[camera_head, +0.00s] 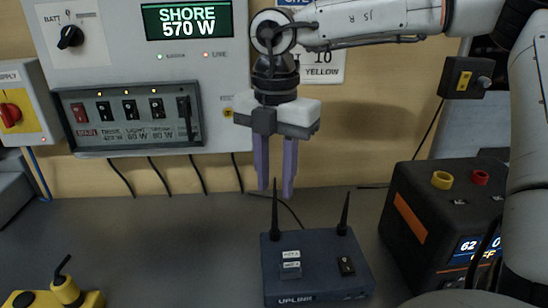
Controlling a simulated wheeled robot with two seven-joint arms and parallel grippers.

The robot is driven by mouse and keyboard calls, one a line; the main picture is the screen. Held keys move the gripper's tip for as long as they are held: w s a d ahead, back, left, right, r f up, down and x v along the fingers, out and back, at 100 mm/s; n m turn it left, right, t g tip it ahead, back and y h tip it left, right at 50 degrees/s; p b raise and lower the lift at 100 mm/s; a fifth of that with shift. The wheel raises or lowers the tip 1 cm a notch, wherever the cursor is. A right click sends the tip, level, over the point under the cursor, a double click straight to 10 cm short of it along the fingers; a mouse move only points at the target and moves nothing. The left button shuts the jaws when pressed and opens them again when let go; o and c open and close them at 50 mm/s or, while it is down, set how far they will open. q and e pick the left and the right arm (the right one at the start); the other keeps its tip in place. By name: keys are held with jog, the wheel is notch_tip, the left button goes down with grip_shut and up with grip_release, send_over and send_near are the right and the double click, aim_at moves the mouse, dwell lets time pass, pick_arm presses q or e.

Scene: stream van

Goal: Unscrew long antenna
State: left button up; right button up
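A dark blue box marked UPLINK (316,270) sits on the grey bench with two black antennas standing on it. The longer antenna (275,215) rises from its back left corner. The shorter antenna (345,215) leans slightly at its back right. My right gripper (275,192) points down with its two purple fingers apart. In the picture the long antenna's tip shows between the fingertips; I cannot tell whether it touches either finger. My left gripper is not in view.
A black power box (440,222) with yellow and red terminals stands to the right. A yellow device (62,294) with a black lever is at the lower left. A switch panel (130,118) and SHORE display (188,20) are on the wall.

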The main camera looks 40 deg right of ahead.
aim_at(275, 210)
jog(key=shift+f, duration=2.2)
jog(key=shift+w, duration=0.1)
grip_shut()
